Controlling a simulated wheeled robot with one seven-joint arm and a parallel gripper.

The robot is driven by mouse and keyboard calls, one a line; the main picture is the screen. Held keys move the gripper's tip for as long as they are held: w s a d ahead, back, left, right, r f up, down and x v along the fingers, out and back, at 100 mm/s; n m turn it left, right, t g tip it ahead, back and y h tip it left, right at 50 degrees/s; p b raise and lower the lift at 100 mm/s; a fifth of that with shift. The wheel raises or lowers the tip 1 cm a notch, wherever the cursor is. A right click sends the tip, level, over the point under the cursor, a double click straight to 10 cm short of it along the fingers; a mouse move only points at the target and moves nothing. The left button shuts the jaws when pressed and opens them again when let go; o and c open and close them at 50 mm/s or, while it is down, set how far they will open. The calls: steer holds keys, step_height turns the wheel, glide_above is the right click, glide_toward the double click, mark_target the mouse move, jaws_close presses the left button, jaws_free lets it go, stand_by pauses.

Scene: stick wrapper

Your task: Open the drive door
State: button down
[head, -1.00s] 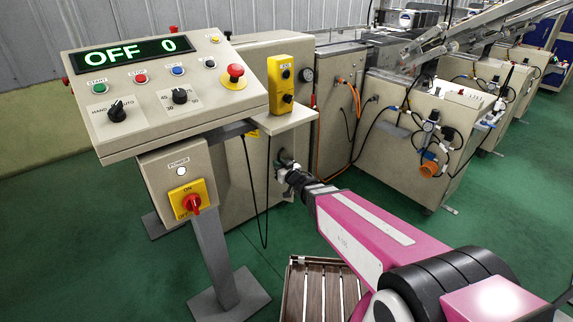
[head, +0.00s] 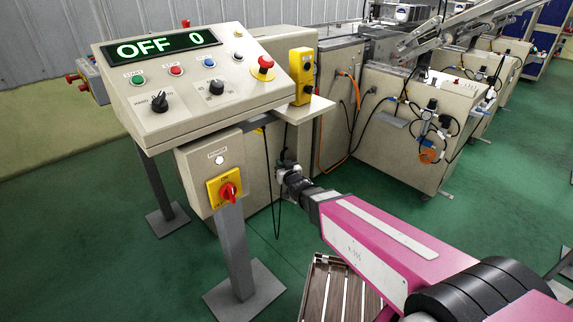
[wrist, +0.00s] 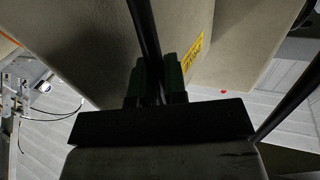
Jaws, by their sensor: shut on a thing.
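The beige cabinet (head: 256,185) stands behind the control console, with its front towards my arm. My gripper (head: 283,169) is at the cabinet's front right edge, at the end of my pink arm. In the wrist view my gripper's dark green fingers (wrist: 156,76) are closed around a dark narrow bar (wrist: 146,28); I cannot tell whether it is a handle or a cable. Beige panels (wrist: 80,40) lie close around the fingers, one with a yellow label (wrist: 193,59). I cannot make out the door's outline or whether it stands ajar.
The control console (head: 205,85), reading OFF 0, stands left on a grey post with a red-yellow power switch (head: 225,188). A black cable hangs beside my gripper. A slatted wooden pallet (head: 338,290) lies under my arm. Green floor is open at the lower left.

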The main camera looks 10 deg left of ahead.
steer(key=shift+a, duration=0.1)
steer(key=c, duration=1.2)
jaws_free()
steer(key=shift+s, duration=0.1)
steer(key=v, duration=1)
steer(key=shift+s+d, duration=0.2)
steer(key=shift+d, duration=0.1)
